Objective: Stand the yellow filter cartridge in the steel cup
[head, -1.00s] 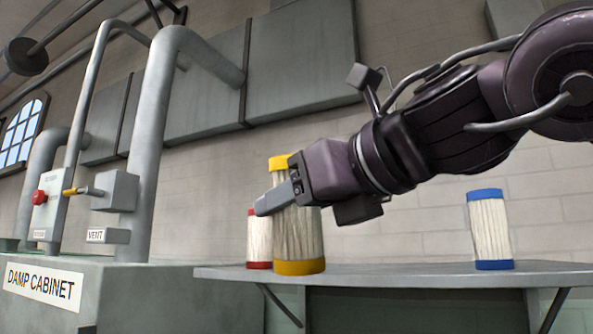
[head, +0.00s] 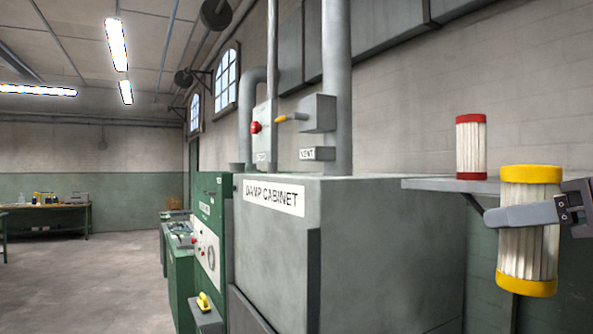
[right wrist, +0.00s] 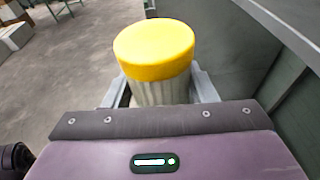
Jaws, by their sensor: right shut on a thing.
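The yellow filter cartridge (head: 528,238) has yellow end caps and a pale pleated body, and it is close to upright. My right gripper (head: 520,216) is shut on its middle, at the right side of the head view, in front of the wall shelf. In the right wrist view the cartridge's yellow cap (right wrist: 154,50) shows between the two fingers (right wrist: 160,90). The steel cup is not in either view. My left gripper is not in view.
A red-capped cartridge (head: 471,148) stands on the wall shelf (head: 440,184). The grey damp cabinet (head: 380,235) with pipes stands left of it. A green machine (head: 207,235) and a far table (head: 45,207) lie beyond. Open floor (head: 95,280) is at left.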

